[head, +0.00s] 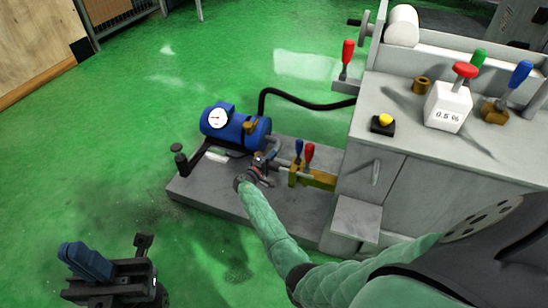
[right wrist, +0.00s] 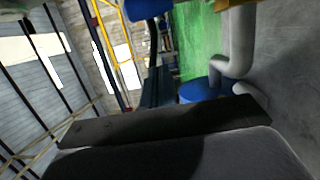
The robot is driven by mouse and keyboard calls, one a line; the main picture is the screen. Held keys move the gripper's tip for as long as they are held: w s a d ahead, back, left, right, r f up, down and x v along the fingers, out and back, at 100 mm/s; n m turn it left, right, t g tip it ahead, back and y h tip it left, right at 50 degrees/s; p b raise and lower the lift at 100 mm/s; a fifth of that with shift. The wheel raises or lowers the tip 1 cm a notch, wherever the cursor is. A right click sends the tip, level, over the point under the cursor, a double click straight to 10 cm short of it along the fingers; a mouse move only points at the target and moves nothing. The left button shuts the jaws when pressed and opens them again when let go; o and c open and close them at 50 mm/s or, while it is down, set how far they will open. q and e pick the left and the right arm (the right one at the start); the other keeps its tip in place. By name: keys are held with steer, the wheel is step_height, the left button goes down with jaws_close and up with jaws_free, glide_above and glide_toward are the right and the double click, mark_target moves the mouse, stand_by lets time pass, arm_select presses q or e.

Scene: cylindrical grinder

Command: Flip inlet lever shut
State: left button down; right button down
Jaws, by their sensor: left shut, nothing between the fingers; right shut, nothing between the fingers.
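Two small levers stand up from the brass valve block (head: 318,178) beside the grey bench: a blue lever (head: 298,150) and a red lever (head: 309,153). I cannot tell by label which one is the inlet lever. My right gripper (head: 264,160) is shut and empty, just left of the blue lever at the pipe; whether it touches is unclear. In the right wrist view, a blue handle end (right wrist: 135,9) shows at the top edge, near the dark finger (right wrist: 150,122). My left gripper (head: 86,261) is shut and empty over the floor at lower left.
A blue tank (head: 236,128) with a gauge (head: 217,118) stands on the grey base plate (head: 215,190). A black hose (head: 300,99) runs behind it. The bench carries another red lever (head: 347,52) and a yellow button (head: 386,120). The green floor at left is clear.

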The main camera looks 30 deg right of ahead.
mark_target(299, 152)
steer(key=d, duration=0.9)
steer(key=shift+w+d, duration=0.15)
steer(key=shift+s+d+r+b, duration=0.2)
steer(key=shift+s+d+b, duration=0.15)
steer(key=shift+s+b, duration=0.1)
stand_by(0.4)
